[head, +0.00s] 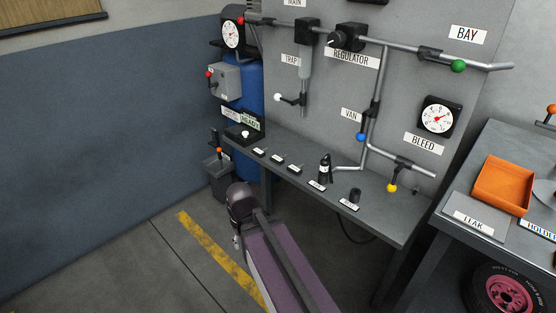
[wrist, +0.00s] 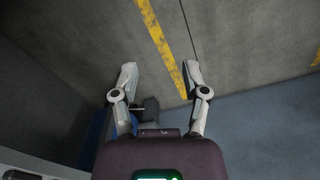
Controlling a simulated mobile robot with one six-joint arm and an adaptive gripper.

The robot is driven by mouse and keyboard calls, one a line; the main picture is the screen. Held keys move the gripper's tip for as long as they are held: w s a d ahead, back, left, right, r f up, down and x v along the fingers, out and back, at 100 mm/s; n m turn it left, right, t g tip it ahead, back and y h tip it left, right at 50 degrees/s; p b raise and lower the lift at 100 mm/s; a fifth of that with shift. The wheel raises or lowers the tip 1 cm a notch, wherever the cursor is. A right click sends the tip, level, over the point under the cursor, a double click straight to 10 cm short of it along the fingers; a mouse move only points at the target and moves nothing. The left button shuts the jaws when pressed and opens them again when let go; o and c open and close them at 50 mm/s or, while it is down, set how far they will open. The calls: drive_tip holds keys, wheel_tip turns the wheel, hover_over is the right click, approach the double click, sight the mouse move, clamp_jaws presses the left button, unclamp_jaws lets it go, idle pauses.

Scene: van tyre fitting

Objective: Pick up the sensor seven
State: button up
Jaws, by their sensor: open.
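Several small dark items with white labels stand in a row on the grey bench (head: 375,212) in the head view. Three small labelled pieces (head: 276,159) lie toward its left end. The labels are too small to read, so I cannot tell which is sensor seven. My gripper (wrist: 160,75) is open and empty in the wrist view, its two fingers spread above the floor. In the head view my arm's end is in front of the bench, over the floor, apart from the labelled pieces.
A black bottle (head: 324,170) and a small black cylinder (head: 355,195) stand farther right on the bench. Pipes and valves cover the panel behind. A blue tank (head: 249,90) and a grey bin (head: 217,175) are at left. An orange tray (head: 502,186) sits on the right table.

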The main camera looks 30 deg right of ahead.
drive_tip(key=o, duration=0.3)
drive_tip(key=shift+o, duration=0.7)
drive_tip(key=shift+w+d, duration=0.1)
drive_tip(key=shift+w, duration=0.05)
drive_tip(key=w+d+r+m+t+h, duration=0.1)
drive_tip(key=w+d+r+m+h, duration=0.2)
drive_tip(key=w, duration=0.4)
drive_tip(key=w+d+r+m+t+h, duration=0.2)
drive_tip(key=w+d+r+m+h, duration=0.1)
drive_tip(key=w+r+m+h, duration=0.2)
drive_tip(key=w+d+r+m+t+h, duration=0.1)
drive_tip(key=w+d+r+m+h, duration=0.3)
drive_tip(key=w, duration=0.5)
drive_tip(key=shift+m+t+h, duration=0.3)
drive_tip(key=shift+m+h, duration=0.1)
drive_tip(key=shift+m, duration=0.6)
drive_tip(key=shift+d+f, duration=0.1)
drive_tip(key=shift+d, duration=0.1)
drive_tip(key=b, duration=0.3)
approach(277, 158)
drive_tip(key=d+f, duration=0.1)
drive_tip(key=d, duration=0.2)
drive_tip(key=shift+w+d+f, duration=0.25)
drive_tip(key=shift+w+d, duration=0.05)
drive_tip(key=shift+w, duration=0.25)
